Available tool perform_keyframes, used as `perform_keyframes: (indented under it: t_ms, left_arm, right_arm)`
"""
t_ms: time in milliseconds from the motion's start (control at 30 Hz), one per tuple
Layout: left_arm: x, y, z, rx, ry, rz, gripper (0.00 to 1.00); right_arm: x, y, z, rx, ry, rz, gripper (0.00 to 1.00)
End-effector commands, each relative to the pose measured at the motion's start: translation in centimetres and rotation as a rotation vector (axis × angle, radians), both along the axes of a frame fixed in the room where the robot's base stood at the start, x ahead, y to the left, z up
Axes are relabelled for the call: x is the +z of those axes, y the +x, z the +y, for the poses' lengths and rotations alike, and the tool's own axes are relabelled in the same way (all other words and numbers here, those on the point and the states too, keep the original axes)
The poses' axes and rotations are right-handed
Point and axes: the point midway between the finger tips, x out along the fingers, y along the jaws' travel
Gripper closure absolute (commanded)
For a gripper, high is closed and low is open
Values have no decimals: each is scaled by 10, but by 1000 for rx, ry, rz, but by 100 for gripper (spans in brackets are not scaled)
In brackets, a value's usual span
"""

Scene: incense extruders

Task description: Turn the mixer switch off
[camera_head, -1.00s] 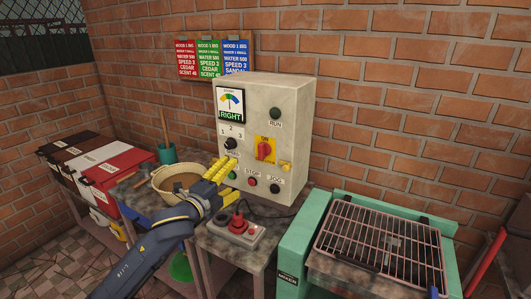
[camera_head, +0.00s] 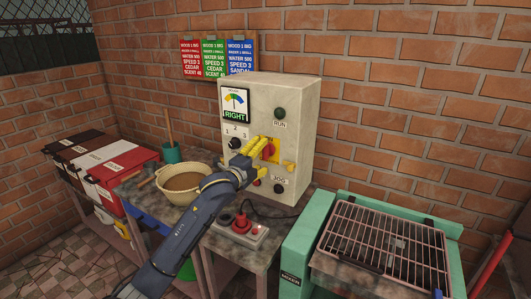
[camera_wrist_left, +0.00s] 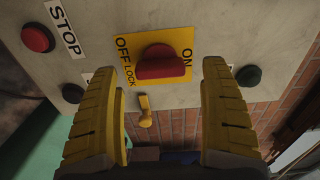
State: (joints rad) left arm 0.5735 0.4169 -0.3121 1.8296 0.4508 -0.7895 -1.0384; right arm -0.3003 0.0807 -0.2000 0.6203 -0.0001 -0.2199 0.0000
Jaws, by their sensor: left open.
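The mixer switch is a red rotary knob (camera_wrist_left: 166,62) on a yellow plate (camera_wrist_left: 127,71) marked OFF, LOCK and ON, on the front of a pale control box (camera_head: 290,100). In the head view the knob (camera_head: 268,152) is partly hidden by my left gripper (camera_head: 259,147). That gripper is open and empty, with its yellow fingers pointing at the switch. In the left wrist view the knob lies in the gap between the fingers, with no clear contact. A small yellow lever (camera_wrist_left: 145,110) sits beside the plate. My right gripper is not in view.
A green mixer (camera_head: 300,240) with a wire grill stands at right. A bowl (camera_head: 180,187) and a red-topped controller (camera_head: 241,226) are on the bench near my left arm. Other controls are a STOP button (camera_wrist_left: 38,38), RUN button (camera_head: 280,113) and JOG button (camera_head: 279,188).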

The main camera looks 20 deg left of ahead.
Motion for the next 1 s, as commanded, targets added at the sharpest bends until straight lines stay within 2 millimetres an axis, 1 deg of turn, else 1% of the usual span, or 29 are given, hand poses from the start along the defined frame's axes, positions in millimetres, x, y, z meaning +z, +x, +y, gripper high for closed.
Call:
perform_keyframes:
  t_ms: [100,300,500,767,1000]
  left_arm:
    - [0,14,-3,0,-2,0,20]
    - [0,27,-6,0,-1,1,20]
    - [0,31,-8,0,0,-1,20]
    - [0,31,-7,0,0,0,21]
    - [0,31,-7,0,0,0,49]
  right_arm:
    - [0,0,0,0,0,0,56]
    - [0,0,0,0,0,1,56]
    - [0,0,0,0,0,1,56]
    - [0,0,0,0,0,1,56]
    - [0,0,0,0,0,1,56]
